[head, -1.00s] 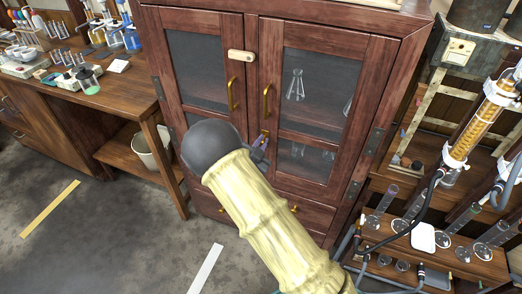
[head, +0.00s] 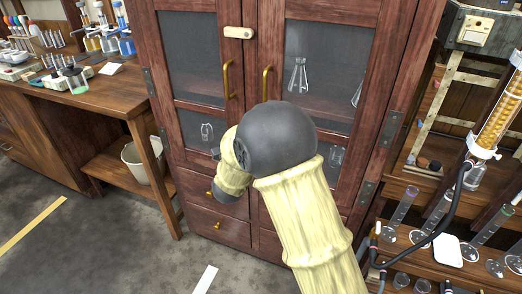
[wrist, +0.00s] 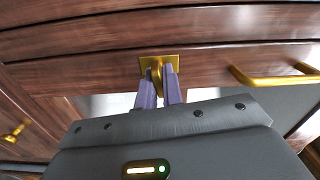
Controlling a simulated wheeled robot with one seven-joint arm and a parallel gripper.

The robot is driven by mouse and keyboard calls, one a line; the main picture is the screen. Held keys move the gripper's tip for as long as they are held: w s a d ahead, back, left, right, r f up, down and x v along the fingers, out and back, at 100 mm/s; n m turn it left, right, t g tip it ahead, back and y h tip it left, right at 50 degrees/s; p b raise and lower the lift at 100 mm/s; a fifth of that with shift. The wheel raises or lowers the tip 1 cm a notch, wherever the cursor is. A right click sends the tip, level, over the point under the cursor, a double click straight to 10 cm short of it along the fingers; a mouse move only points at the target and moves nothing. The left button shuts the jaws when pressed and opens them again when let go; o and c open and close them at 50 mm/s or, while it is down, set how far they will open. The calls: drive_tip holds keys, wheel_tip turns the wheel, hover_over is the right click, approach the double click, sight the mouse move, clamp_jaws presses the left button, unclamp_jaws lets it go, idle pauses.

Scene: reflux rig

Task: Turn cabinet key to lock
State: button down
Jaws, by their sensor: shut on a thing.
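The wooden cabinet (head: 374,60) has two glass doors, and both look shut in the head view. In the wrist view, a brass key (wrist: 157,69) stands at a square brass plate (wrist: 173,62) on the cabinet wood. My gripper (wrist: 159,84) has its two purple fingers shut on the key, one on each side. The key's turn angle is hard to tell. In the head view my arm covers the key, the plate and the gripper.
Brass handles (head: 226,80) stick out beside the key area. A workbench (head: 100,95) stands at left and a glassware shelf (head: 480,262) at right. Grey floor is open at lower left.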

drive_tip(key=shift+f+m+b, duration=0.2)
drive_tip(key=shift+m+b, duration=0.7)
drive_tip(key=shift+b, duration=0.3)
drive_tip(key=shift+r, duration=0.1)
drive_tip(key=c, duration=1.5)
unclamp_jaws()
drive_tip(key=shift+c, duration=0.2)
drive_tip(key=v, duration=1.7)
drive_tip(key=shift+s+p, duration=0.2)
drive_tip(key=shift+p, duration=0.2)
drive_tip(key=shift+w, duration=0.1)
